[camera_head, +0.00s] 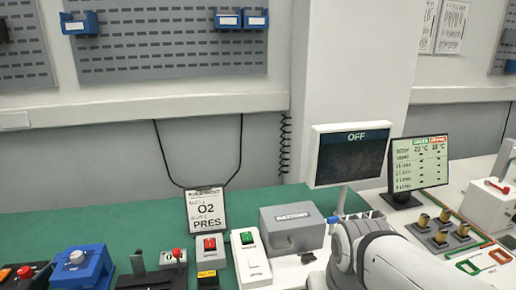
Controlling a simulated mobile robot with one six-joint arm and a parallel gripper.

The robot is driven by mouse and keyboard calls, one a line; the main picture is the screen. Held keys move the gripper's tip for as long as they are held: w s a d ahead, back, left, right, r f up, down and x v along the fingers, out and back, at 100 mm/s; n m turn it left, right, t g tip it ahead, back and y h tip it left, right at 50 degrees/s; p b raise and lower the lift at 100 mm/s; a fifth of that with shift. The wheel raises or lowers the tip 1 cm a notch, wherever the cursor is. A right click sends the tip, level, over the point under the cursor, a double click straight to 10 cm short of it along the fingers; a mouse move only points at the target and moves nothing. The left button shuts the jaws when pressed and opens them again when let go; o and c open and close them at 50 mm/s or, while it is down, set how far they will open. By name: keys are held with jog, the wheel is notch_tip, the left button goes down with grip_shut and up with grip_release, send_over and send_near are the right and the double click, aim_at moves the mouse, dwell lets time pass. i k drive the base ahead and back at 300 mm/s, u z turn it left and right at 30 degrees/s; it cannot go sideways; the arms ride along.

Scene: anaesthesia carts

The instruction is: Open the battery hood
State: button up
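A grey box-shaped hood (296,230) with a small pale label on its sloped top stands on the green work surface, right of centre. The label is too small to read surely, and the hood looks closed. A small dark piece (307,258) lies at its front right; I cannot tell what it is. My white arm rises from the bottom right, just right of the hood, and covers part of the surface there. My gripper's fingers do not show.
A dark monitor reading OFF (350,160) stands behind my arm, with a lit screen (418,168) to its right. A green-button box (250,257) and red-button box (210,249) stand left of the hood. An O2 PRES sign (206,209) stands behind them.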

aim_at(299, 228)
jog(key=z, duration=0.1)
jog(key=k, duration=1)
jog(key=u, duration=0.95)
jog(key=i, duration=0.9)
jog(key=z, duration=0.05)
